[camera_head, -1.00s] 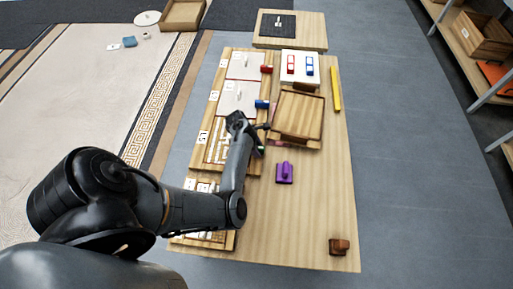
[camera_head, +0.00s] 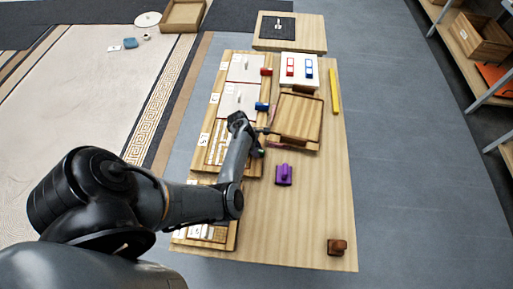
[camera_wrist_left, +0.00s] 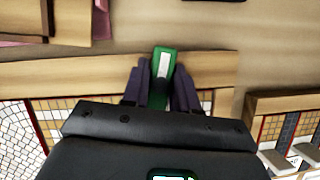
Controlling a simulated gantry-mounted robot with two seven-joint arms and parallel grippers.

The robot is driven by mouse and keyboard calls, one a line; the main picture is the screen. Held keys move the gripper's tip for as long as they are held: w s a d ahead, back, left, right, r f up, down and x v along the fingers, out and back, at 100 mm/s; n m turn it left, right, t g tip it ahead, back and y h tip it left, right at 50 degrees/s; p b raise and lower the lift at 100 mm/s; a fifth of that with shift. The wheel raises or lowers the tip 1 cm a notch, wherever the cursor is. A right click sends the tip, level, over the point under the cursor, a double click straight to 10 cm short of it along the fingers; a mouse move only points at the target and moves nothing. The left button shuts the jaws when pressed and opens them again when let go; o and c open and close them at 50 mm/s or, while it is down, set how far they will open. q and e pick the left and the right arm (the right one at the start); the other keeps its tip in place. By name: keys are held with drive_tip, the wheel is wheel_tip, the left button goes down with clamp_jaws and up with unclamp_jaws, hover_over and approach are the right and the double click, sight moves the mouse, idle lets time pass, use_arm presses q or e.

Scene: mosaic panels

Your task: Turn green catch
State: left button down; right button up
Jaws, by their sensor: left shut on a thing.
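The green catch (camera_wrist_left: 164,63) shows in the left wrist view, a green block with a pale stripe on top. It sits at the wooden edge strip of a mosaic panel (camera_wrist_left: 70,75). My left gripper (camera_wrist_left: 160,85) has a dark finger on each side of the catch and is shut on it. In the head view my left gripper (camera_head: 258,150) is beside the third panel's right edge, and only a small bit of green shows there. The red catch (camera_head: 266,72) and blue catch (camera_head: 262,106) sit on the panels farther back. My right gripper is not in view.
A wooden tray (camera_head: 298,117) stands close to the right of the gripper. A purple block (camera_head: 284,174) and a brown block (camera_head: 337,247) lie on the table, with a yellow bar (camera_head: 334,92) at the right edge. The table's front right is mostly clear.

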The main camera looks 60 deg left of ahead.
use_arm(q)
drive_tip(key=m+g+p, duration=0.1)
drive_tip(key=m+p, duration=0.1)
drive_tip(key=shift+r+m, duration=0.2)
drive_tip(key=shift+m, duration=0.2)
drive_tip(key=m+g+h+p, duration=0.1)
drive_tip(key=m, duration=0.2)
drive_tip(key=shift+m, duration=0.3)
drive_tip(key=m+g+p, duration=0.1)
drive_tip(key=m, duration=0.2)
drive_tip(key=shift+f+m+g, duration=0.15)
drive_tip(key=shift+m+g, duration=0.15)
drive_tip(key=shift+g, duration=0.1)
drive_tip(key=m+g, duration=0.1)
drive_tip(key=m, duration=0.1)
drive_tip(key=m+g, duration=0.1)
drive_tip(key=m, duration=0.2)
drive_tip(key=shift+m+y, duration=0.3)
drive_tip(key=shift+y, duration=0.1)
drive_tip(key=c, duration=1)
unclamp_jaws()
drive_tip(key=shift+o, duration=0.2)
